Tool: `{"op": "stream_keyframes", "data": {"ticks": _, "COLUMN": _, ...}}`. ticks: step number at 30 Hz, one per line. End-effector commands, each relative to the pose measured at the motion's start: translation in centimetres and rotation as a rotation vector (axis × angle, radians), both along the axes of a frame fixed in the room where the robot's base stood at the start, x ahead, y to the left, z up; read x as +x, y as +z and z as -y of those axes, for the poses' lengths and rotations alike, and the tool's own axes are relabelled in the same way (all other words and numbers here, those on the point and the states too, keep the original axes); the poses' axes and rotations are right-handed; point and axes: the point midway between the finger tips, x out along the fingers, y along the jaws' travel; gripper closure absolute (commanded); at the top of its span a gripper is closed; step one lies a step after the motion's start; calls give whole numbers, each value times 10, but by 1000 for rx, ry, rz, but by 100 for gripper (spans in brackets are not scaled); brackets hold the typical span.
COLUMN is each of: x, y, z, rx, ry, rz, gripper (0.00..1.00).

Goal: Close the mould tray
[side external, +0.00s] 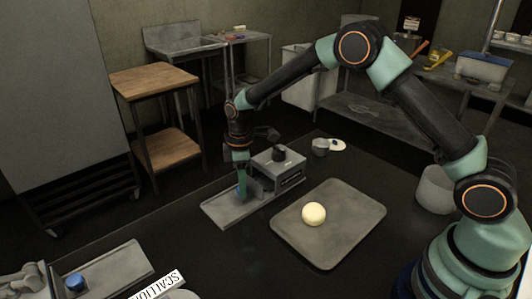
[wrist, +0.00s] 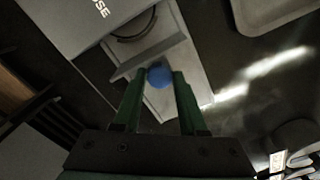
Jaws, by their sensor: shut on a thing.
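The mould tray (wrist: 172,28) is partly out of the grey box press (side external: 280,168); part of a round recess shows behind its upright front plate (wrist: 150,58). A blue round knob (wrist: 160,76) is on the front plate. My gripper (side external: 242,192) reaches down at the left side of the press. In the wrist view its green fingers (wrist: 157,83) are on either side of the knob and shut on it. The fingers hide parts of the knob and plate. The box wears lettering ending in "OSE" (wrist: 96,8).
A grey flat tray (side external: 350,198) with a cream ball (side external: 314,214) lies right of the press. A small grey cup (side external: 320,147) stands behind. A second unit with a blue knob (side external: 75,282) and a "SCALLION" sign (side external: 157,284) are at the front left. Dark counter between is clear.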

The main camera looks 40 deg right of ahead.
Motion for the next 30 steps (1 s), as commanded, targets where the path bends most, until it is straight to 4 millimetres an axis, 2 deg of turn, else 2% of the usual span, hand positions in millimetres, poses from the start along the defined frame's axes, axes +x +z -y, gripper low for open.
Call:
{"op": "stream_keyframes", "data": {"ticks": 1, "x": 1, "y": 2, "z": -1, "rx": 1, "ry": 0, "rz": 4, "gripper": 100}}
{"op": "stream_keyframes", "data": {"ticks": 2, "x": 1, "y": 2, "z": -1, "rx": 1, "ry": 0, "rz": 4, "gripper": 51}}
{"op": "stream_keyframes", "data": {"ticks": 3, "x": 1, "y": 2, "z": -1, "rx": 1, "ry": 0, "rz": 4, "gripper": 46}}
{"op": "stream_keyframes", "data": {"ticks": 12, "x": 1, "y": 1, "z": -1, "rx": 0, "ry": 0, "rz": 1, "gripper": 46}}
{"op": "stream_keyframes", "data": {"ticks": 16, "x": 1, "y": 10, "z": -1, "rx": 1, "ry": 0, "rz": 3, "gripper": 46}}
{"op": "stream_keyframes", "data": {"ticks": 20, "x": 1, "y": 31, "z": -1, "rx": 1, "ry": 0, "rz": 6, "gripper": 46}}
{"op": "stream_keyframes", "data": {"ticks": 30, "x": 1, "y": 98, "z": -1, "rx": 1, "ry": 0, "rz": 6, "gripper": 46}}
